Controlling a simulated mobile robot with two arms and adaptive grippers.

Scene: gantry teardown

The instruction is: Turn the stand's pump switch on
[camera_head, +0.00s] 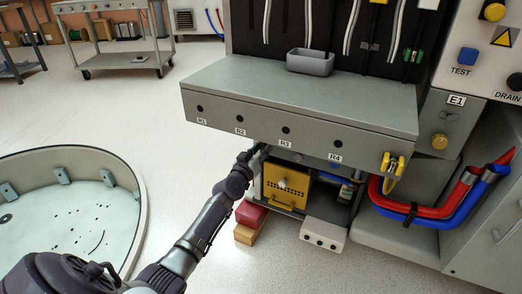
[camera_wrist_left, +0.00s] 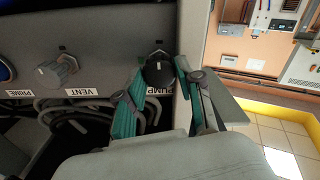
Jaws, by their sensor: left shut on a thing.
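The pump switch is a round black knob (camera_wrist_left: 159,64) in the left wrist view, on a grey panel above a partly covered PUMP label. My left gripper (camera_wrist_left: 161,74) has its two teal fingers on either side of this knob and is shut on it. I cannot tell from the knob whether the switch is on or off. In the head view my left gripper (camera_head: 258,151) reaches under the front ledge of the grey stand (camera_head: 300,96), where its fingers are mostly hidden and the knob does not show. My right gripper is in neither view.
A grey VENT knob (camera_wrist_left: 58,70) sits beside the pump knob, with grey hoses (camera_wrist_left: 75,115) below. Under the ledge are a yellow panel (camera_head: 287,188) and a red block (camera_head: 250,213). Red hoses (camera_head: 420,210) lie right. A round tank (camera_head: 138,190) stands left on open floor.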

